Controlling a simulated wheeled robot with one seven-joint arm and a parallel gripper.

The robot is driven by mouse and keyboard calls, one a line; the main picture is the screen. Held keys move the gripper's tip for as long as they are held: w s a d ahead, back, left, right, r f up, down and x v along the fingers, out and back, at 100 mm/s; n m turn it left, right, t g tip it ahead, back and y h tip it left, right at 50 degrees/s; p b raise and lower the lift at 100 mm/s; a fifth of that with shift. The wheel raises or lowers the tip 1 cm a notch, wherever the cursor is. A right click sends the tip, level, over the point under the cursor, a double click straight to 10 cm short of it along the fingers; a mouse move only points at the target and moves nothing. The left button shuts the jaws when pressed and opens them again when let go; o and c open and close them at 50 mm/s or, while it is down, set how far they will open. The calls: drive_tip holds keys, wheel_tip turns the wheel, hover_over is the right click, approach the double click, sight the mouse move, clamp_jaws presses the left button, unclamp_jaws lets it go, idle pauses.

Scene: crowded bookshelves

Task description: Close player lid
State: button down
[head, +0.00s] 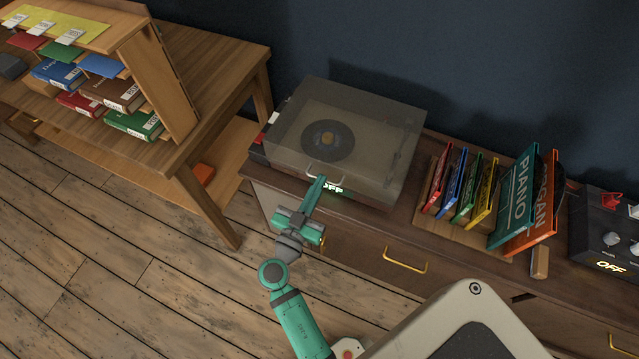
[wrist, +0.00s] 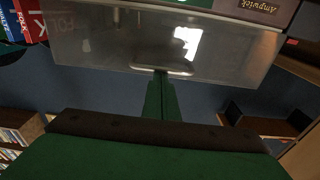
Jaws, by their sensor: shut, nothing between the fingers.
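The record player (head: 259,157) stands on a low wooden cabinet, with a dark record (head: 328,141) showing through its lid. The smoky clear lid (head: 365,105) lies over the player and looks down, or nearly so; a small gap cannot be ruled out. A metal handle (head: 324,170) is at the lid's front edge. My gripper (head: 318,181) is shut and empty, with its tips at or just beside the handle; contact cannot be told. In the wrist view the shut green fingers (wrist: 160,90) point at the handle (wrist: 161,69) on the clear lid (wrist: 110,50).
Several upright records (head: 460,188) stand in a wooden rack right of the player. A dark device with knobs (head: 610,230) is at the far right. A wooden table (head: 215,110) with a book rack stands at left. Drawer handles (head: 405,261) stick out of the cabinet front.

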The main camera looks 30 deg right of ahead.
drive_tip(key=shift+s+a+f, duration=0.1)
drive_tip(key=shift+a+f, duration=0.05)
drive_tip(key=shift+f, duration=0.5)
drive_tip(key=shift+s+a+f, duration=0.1)
drive_tip(key=shift+f, duration=0.5)
wheel_tip(320, 180, up, 6)
drive_tip(key=s+a+f, duration=0.4)
drive_tip(key=a, duration=0.3)
drive_tip(key=shift+s+a+f, duration=0.3)
drive_tip(key=shift+s, duration=0.05)
